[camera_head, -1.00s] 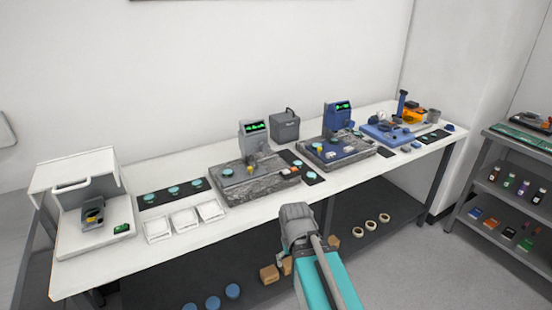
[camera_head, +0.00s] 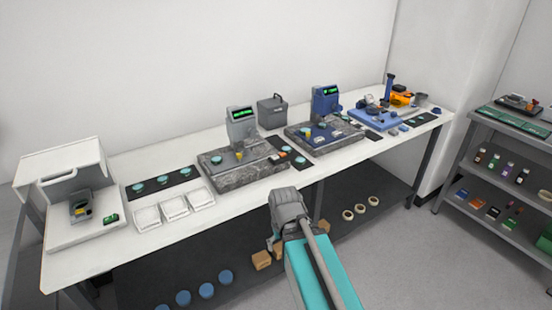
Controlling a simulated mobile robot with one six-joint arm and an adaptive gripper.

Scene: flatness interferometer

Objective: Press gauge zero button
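Two gauge stations stand on the white bench. The left one has a grey gauge (camera_head: 241,124) with a lit green display on a grey granite block (camera_head: 240,180). The right one has a blue gauge (camera_head: 325,103) with a green display on a second granite block (camera_head: 340,146). Small orange and white parts (camera_head: 282,154) sit at the left block's right end. I cannot make out which part is the zero button. The grey end of my arm, with my gripper (camera_head: 285,198), is in front of the bench, apart from both gauges. Its fingers cannot be made out.
A white open-fronted box (camera_head: 62,165) stands at the bench's left end, near white trays (camera_head: 174,207) and a dark strip with teal discs (camera_head: 163,182). A grey case (camera_head: 272,112) stands between the gauges. A shelf rack (camera_head: 500,155) is at right.

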